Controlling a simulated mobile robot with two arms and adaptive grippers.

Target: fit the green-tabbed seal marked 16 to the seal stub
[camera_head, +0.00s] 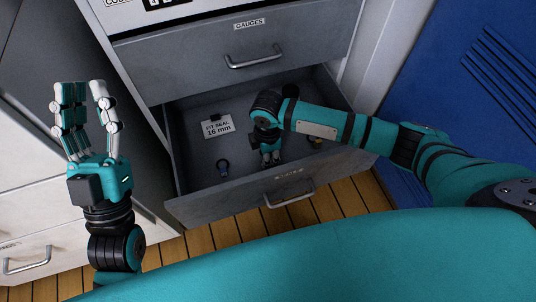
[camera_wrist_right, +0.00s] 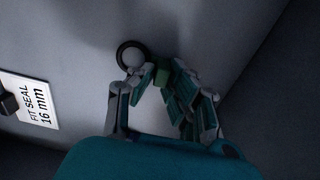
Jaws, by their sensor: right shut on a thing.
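My right gripper (camera_head: 270,158) is down inside the open drawer. In the right wrist view its fingers (camera_wrist_right: 163,92) are closed around the green tab (camera_wrist_right: 161,75) of a dark ring seal (camera_wrist_right: 131,55). The ring sticks out beyond the fingertips, close to the drawer floor; I cannot tell whether it touches it. No number is readable on the tab. In the head view the gripper hides this seal. My left gripper (camera_head: 84,92) is raised at the left, fingers pointing up and apart, empty. I cannot make out the seal stub in either view.
The open drawer (camera_head: 188,207) also holds a white card (camera_head: 217,127) reading "FIT SEAL 16 mm", a ring with a bluish-grey tab (camera_head: 223,170) and a yellow-tabbed piece (camera_head: 316,141). The shut GAUGES drawer (camera_head: 300,45) is above. A blue panel (camera_head: 470,90) stands at the right.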

